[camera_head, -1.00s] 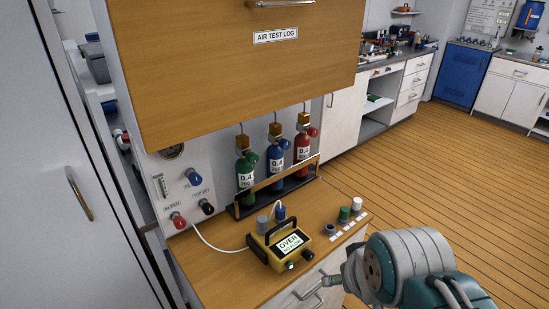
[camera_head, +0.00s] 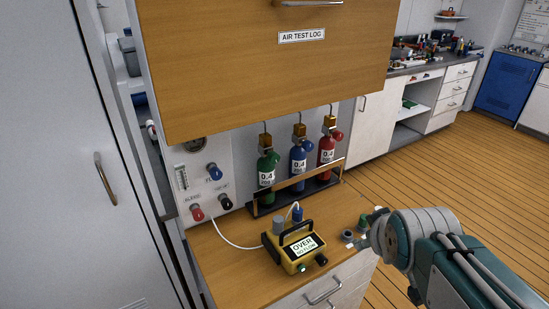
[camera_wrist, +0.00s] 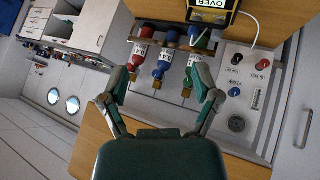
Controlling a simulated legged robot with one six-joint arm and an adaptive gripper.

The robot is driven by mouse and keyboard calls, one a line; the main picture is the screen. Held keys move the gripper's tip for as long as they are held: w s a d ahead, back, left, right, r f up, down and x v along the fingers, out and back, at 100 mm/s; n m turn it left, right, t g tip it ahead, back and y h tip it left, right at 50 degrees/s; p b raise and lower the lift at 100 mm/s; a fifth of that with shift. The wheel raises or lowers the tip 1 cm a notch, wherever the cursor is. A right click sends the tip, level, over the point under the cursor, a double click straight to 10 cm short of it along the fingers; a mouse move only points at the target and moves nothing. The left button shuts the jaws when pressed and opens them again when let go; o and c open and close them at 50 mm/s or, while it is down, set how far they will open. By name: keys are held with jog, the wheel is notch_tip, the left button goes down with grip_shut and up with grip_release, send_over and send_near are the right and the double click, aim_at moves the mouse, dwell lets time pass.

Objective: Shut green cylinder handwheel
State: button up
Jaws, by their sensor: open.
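The green cylinder (camera_head: 266,174) stands upright at the left of the rack, with a brass valve on top and a round green handwheel (camera_head: 273,157) at its upper right. In the wrist view, which is turned nearly upside down, the green cylinder (camera_wrist: 198,42) is partly hidden behind my right finger. My gripper (camera_wrist: 163,72) is open and empty, its fingers spread with the blue cylinder (camera_wrist: 165,52) showing between them. In the head view my arm is at lower right, apart from the cylinders, and my fingers are mostly hidden.
The blue cylinder (camera_head: 298,158) and red cylinder (camera_head: 327,151) stand beside the green one behind the rack's front bar (camera_head: 300,179). A wooden cabinet (camera_head: 260,75) overhangs them. A yellow meter (camera_head: 296,255) reading OVER sits on the counter in front. A valve panel (camera_head: 205,180) is at left.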

jog(key=w+a+n+t, duration=0.1)
jog(key=w+n+t, duration=0.2)
jog(key=w+n, duration=0.5)
jog(key=n+t+y, duration=0.4)
jog(key=n+y, duration=0.5)
jog(key=n, duration=0.9)
send_near(276, 159)
jog(key=x, duration=1.1)
grip_shut()
